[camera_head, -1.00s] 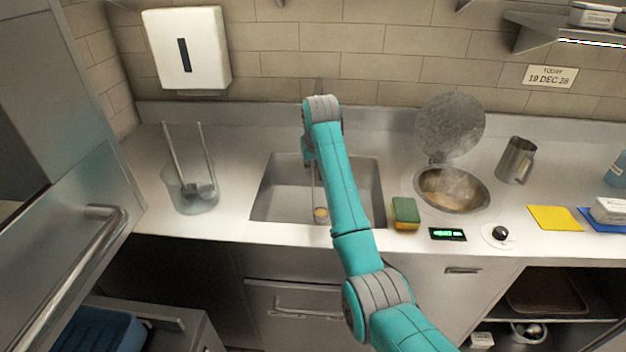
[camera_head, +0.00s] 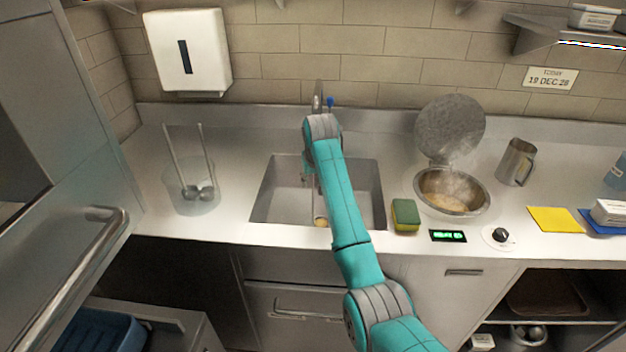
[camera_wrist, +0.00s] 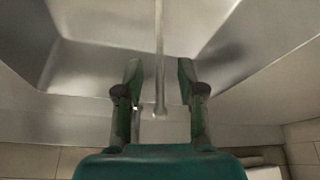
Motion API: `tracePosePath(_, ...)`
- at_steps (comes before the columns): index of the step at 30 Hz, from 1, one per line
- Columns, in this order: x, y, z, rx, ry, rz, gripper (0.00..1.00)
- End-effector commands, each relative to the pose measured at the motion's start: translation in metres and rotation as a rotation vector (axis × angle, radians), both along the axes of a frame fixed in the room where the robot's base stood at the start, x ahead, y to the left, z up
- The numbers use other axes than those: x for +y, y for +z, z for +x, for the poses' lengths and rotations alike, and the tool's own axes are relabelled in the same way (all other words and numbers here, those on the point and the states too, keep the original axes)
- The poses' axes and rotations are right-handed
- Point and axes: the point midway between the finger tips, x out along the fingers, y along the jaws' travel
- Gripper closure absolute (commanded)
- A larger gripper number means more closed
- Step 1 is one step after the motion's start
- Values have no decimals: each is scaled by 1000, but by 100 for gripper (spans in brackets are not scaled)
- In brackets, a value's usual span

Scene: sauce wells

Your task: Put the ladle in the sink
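A ladle with a yellowish bowl (camera_head: 320,222) is in the steel sink (camera_head: 266,205), with its bowl near the front wall. Its thin metal handle (camera_wrist: 160,50) shows in the wrist view, running down between my fingers. My gripper (camera_wrist: 160,75) is open, one finger on each side of the handle, with a visible gap on both sides. In the head view my teal arm reaches over the sink and its wrist hides part of the handle. I cannot tell exactly what the bowl rests on.
A tap (camera_head: 318,96) stands behind the sink. A sponge (camera_head: 405,215) lies right of it, beside a steaming sauce well (camera_head: 420,190) with its lid (camera_head: 450,128) raised. A clear container (camera_head: 178,200) with ladles stands left. Counter between container and sink is clear.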

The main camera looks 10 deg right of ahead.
Motion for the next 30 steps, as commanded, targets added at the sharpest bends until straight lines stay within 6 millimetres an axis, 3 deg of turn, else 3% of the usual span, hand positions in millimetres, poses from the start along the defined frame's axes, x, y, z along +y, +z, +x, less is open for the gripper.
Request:
tracePosePath(8,0,16,-5,-3,0,0,61)
tracePosePath(21,1,91,-36,-3,0,0,61)
tracePosePath(30,1,113,-46,-1,0,0,61)
